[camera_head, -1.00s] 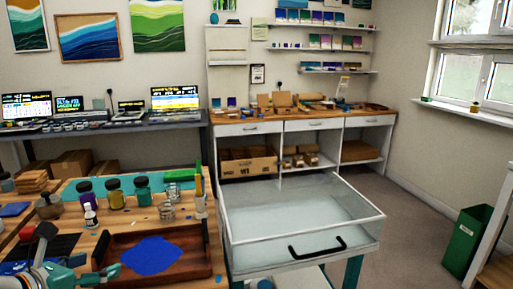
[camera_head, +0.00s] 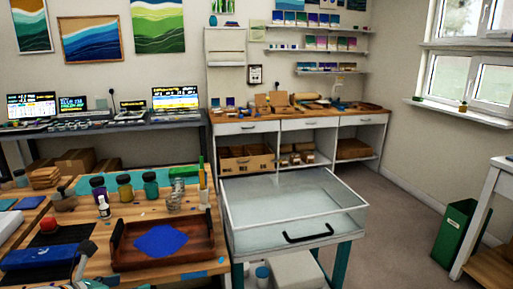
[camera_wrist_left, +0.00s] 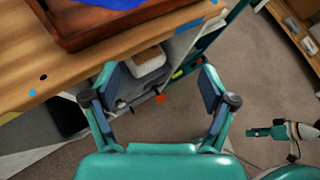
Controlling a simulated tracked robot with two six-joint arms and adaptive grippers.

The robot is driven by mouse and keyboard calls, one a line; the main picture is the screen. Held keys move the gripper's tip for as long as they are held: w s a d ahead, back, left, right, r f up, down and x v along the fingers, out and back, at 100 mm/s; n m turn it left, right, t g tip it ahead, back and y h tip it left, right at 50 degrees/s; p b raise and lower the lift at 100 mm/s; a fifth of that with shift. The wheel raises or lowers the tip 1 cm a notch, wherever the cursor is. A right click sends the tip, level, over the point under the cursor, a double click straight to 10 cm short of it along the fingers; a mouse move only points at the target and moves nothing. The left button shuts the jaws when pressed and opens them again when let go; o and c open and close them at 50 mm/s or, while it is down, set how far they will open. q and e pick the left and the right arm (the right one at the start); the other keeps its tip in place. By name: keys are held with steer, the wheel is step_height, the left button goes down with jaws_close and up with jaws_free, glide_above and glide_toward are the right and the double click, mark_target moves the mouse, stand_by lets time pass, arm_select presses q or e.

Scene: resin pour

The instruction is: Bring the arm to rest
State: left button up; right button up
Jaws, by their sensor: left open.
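My left gripper (camera_wrist_left: 158,78) is open in the left wrist view, with nothing between its fingers. It hangs beside the wooden workbench (camera_wrist_left: 40,75), with floor and a lower shelf behind it. The head view shows only a pale piece of my left arm at the bottom left; its fingers are not clear there. A teal and white arm part (camera_wrist_left: 275,132) at the right of the wrist view looks like my right gripper; its jaws are too small to judge.
A wooden tray (camera_head: 125,258) holding a blue pool (camera_head: 162,241) lies on the workbench, behind my left arm. Jars (camera_head: 124,188) stand behind it. A clear-walled box (camera_head: 290,238) with a black handle stands to the right. Open floor lies beyond, near a green bin (camera_head: 455,232).

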arm_select(q)
steer(key=s+d+f+n+g+h+p, duration=0.1)
steer(key=s+d+f+n+g+p, duration=0.2)
steer(key=d+f+n, duration=0.5)
steer(key=s+d+f+n+g+h+p, duration=0.1)
steer(key=s+d+f+n+g+p, duration=0.1)
steer(key=s+d+f+n+p, duration=0.45)
steer(key=s+f+n+g+y, duration=0.1)
steer(key=s+f+n, duration=0.5)
steer(key=n, duration=0.7)
steer(key=s+d+f+n+g+y+b, duration=0.1)
steer(key=s+f+n+g, duration=0.2)
steer(key=n, duration=1.1)
steer(key=s+f, duration=0.3)
steer(key=f, duration=0.1)
steer(key=shift+d+f+g+y, duration=0.15)
steer(key=shift+d+g+y, duration=0.15)
steer(key=shift+g, duration=0.1)
